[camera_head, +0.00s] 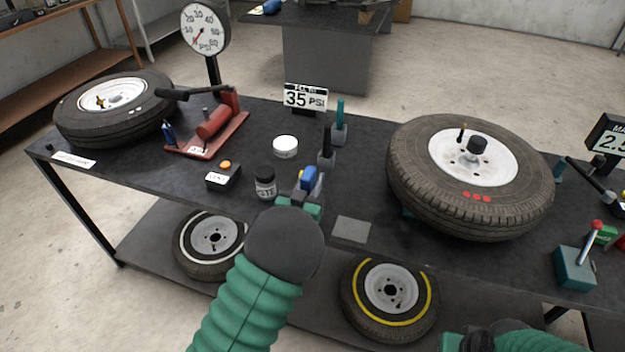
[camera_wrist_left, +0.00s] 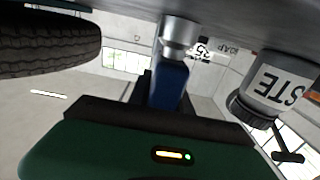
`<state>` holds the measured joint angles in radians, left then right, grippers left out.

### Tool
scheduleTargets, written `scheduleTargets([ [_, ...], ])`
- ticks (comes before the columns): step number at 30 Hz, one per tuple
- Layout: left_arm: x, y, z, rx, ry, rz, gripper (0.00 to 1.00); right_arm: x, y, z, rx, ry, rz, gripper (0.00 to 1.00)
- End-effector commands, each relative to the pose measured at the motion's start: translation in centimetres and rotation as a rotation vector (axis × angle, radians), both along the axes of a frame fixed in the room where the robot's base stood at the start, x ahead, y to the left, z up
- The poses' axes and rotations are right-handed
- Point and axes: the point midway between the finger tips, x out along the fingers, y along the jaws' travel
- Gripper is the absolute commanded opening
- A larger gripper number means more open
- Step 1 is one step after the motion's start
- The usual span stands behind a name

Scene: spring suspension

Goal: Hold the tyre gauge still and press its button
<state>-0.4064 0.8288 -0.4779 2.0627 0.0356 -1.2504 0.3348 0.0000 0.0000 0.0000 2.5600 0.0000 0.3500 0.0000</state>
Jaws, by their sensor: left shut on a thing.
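My left gripper (camera_head: 305,192) is shut on a small blue piece (camera_head: 309,177) with a silver-grey end, above the front middle of the bench. In the left wrist view the blue piece (camera_wrist_left: 171,85) stands between the dark jaws, its silver end by the bench top. I cannot tell whether it is the tyre gauge; no button shows on it. A round PSI dial (camera_head: 206,28) stands on a post at the back left. A black box with an orange button (camera_head: 225,165) lies left of my left gripper. My right gripper (camera_head: 452,342) is partly in view at the bottom edge; its fingers are hidden.
A paste jar (camera_head: 265,184) stands close left of my left gripper, and a white-lidded tin (camera_head: 285,147) behind it. Dark holders (camera_head: 327,155) stand just behind the gripper. A large tyre (camera_head: 410,175) lies to the right. A grey pad (camera_head: 351,229) lies near the front edge.

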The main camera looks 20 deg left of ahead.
Motion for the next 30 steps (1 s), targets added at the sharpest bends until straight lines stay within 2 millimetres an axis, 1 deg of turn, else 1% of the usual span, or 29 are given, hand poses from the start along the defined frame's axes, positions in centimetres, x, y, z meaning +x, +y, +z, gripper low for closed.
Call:
scheduleTargets([
  [1,0.01,0.01,0.04,0.000,-0.001,0.000,0.00,0.00,0.00,0.00,0.000,0.000,0.000,0.17],
  [5,0.01,0.01,0.04,0.000,-0.001,0.000,0.00,0.00,0.00,0.00,0.000,0.000,0.000,0.00],
  [30,0.01,0.01,0.04,0.000,-0.001,0.000,0.00,0.00,0.00,0.01,0.000,0.000,0.000,0.00],
])
